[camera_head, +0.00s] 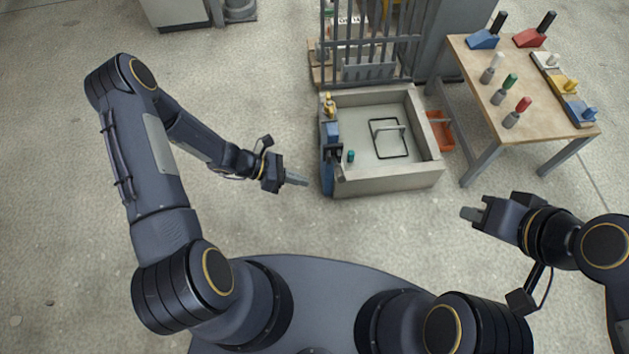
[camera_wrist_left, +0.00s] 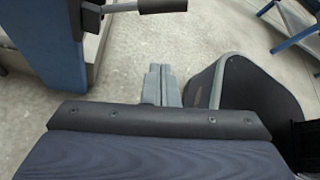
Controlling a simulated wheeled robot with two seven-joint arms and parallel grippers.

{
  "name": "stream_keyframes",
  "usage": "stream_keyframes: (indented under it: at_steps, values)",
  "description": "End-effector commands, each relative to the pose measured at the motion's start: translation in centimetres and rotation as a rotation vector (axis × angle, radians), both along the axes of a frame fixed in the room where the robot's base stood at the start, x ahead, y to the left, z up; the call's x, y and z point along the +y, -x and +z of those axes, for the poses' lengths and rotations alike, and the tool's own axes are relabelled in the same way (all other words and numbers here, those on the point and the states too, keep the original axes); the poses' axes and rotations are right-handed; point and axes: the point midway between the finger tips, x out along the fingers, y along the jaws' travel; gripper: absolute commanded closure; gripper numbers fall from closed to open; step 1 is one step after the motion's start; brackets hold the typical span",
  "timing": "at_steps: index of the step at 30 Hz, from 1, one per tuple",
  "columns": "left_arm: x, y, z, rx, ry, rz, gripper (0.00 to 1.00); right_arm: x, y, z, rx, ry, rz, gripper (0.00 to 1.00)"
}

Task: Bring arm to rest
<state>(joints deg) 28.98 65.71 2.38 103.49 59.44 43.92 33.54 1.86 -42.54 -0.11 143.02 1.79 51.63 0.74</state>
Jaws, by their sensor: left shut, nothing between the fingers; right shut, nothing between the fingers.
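My left gripper (camera_head: 297,180) is shut and empty, in the air just left of the grey panel mould (camera_head: 390,182). In the left wrist view its fingers (camera_wrist_left: 160,85) lie together over bare floor. My right gripper (camera_head: 470,214) is shut and empty, to the right of and nearer than the mould, over open floor. Neither gripper touches anything that I can see.
The mould holds a dark rectangular frame (camera_head: 376,144), with a blue fixture (camera_head: 328,170) on its left wall. A wooden table (camera_head: 535,110) with coloured tools stands at the right. An orange bin (camera_head: 442,130) sits between them. The left floor is clear.

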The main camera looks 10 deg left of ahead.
Motion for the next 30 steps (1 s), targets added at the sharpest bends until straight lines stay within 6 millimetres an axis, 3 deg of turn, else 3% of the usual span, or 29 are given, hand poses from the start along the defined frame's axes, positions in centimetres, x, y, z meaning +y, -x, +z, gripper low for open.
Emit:
stream_keyframes:
  at_steps: [16, 19, 23, 30]
  values:
    - [0.9, 0.0, 0.5, -0.002, -0.001, -0.002, 1.00, 0.0, 0.0, 0.2, 0.000, 0.000, 0.000, 1.00]
    - [1.3, -0.3, 1.8, -0.044, -0.018, -0.029, 1.00, 0.0, 0.0, 0.2, 0.000, 0.000, 0.000, 1.00]
    - [2.5, -0.8, 6.5, -0.198, -0.083, -0.135, 1.00, 0.0, 0.0, 0.2, 0.000, 0.000, 0.000, 1.00]
    - [4.5, 1.2, 18.3, -0.611, -0.285, -0.459, 1.00, 0.0, 0.0, 0.2, 0.000, 0.000, 0.000, 1.00]
